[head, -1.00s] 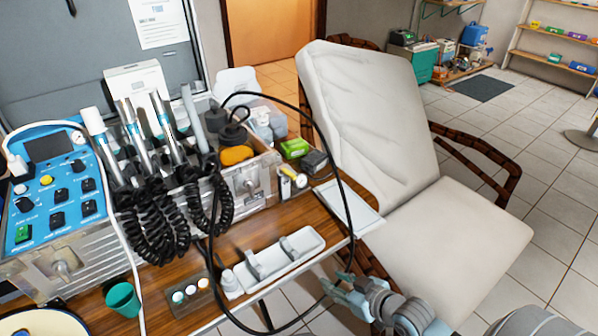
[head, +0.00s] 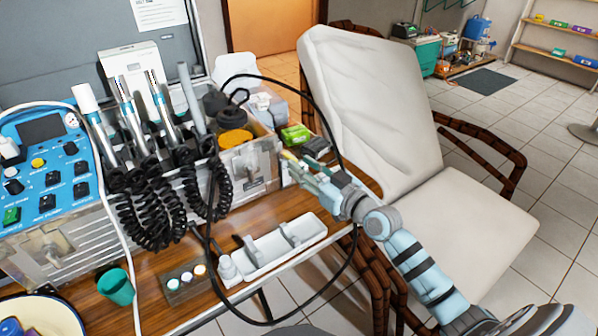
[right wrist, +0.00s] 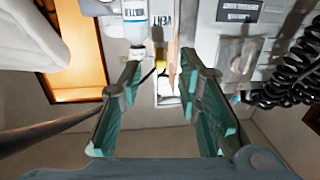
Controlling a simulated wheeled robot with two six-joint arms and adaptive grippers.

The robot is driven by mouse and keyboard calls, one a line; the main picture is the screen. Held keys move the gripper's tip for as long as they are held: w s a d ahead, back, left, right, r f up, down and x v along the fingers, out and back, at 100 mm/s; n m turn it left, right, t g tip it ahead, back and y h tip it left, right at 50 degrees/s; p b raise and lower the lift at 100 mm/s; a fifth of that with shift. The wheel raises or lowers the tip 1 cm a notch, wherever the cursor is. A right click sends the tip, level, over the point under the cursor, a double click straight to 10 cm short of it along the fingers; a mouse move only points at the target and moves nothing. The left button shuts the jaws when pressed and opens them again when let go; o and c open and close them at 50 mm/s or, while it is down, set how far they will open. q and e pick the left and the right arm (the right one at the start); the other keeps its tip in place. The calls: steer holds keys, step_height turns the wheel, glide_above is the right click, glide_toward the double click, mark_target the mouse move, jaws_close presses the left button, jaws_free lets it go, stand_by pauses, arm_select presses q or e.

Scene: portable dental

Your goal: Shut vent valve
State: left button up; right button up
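The vent valve is a small fitting with a yellow part (right wrist: 161,62) on the right end of the clear-sided unit, below a "VENT" label in the right wrist view. A thin tan piece stands next to the yellow part. In the head view a yellowish bit (head: 288,156) shows there, and my gripper hides most of the valve. My right gripper (head: 300,168) is in front of the valve. In the right wrist view its two teal fingers (right wrist: 160,85) are spread, with the valve ahead between their tips. I see no contact. My left gripper is out of view.
A looped black hose (head: 345,130) hangs close to my right gripper. Coiled handpiece cords (head: 150,225) and a white tray (head: 275,250) are to the left. A pale chair (head: 365,110) stands right of the table.

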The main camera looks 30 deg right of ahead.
mark_target(289, 158)
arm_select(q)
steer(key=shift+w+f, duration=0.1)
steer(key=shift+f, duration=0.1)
arm_select(e)
steer(key=shift+x, duration=0.95)
steer(key=shift+r, duration=0.1)
jaws_close()
steer(key=h+p, duration=0.1)
steer(key=p, duration=0.1)
steer(key=m+h+p, duration=0.1)
steer(key=p, duration=0.1)
steer(key=shift+a+p, duration=0.4)
jaws_free()
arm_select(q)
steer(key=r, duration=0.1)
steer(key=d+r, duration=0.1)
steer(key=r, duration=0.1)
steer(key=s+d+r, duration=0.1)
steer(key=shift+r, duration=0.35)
